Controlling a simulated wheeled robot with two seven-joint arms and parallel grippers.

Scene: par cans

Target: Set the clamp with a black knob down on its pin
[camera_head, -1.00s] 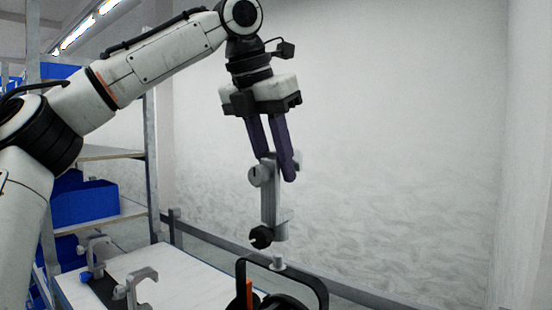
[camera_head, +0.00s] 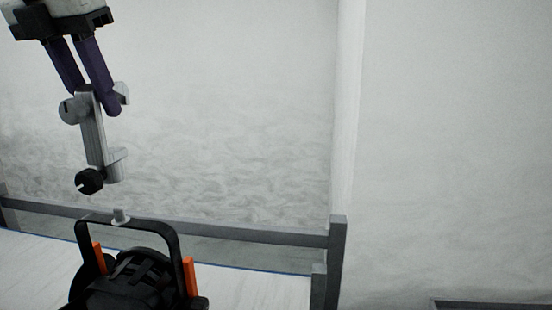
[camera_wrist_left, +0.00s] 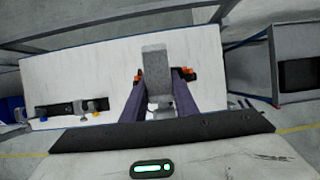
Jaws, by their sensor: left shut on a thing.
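The grey clamp with a black knob (camera_head: 94,140) hangs upright below my left gripper (camera_head: 95,100) in the head view. The gripper's purple fingers are shut on its upper part. The clamp's black knob (camera_head: 89,181) is at its lower end. Below it stands a black par can (camera_head: 135,280) with a black yoke and orange side pieces. A short light pin (camera_head: 121,216) rises from the yoke's top. The clamp is apart from the pin, above it and slightly left in the picture. In the left wrist view the clamp (camera_wrist_left: 157,70) shows between the fingers and hides most of the par can.
The par can stands on a white table (camera_wrist_left: 60,75). In the left wrist view a dark strip with other clamps (camera_wrist_left: 75,108) lies at the table's left. A grey rail (camera_head: 230,234) runs behind the table. A grey bench (camera_wrist_left: 295,60) stands at the right.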

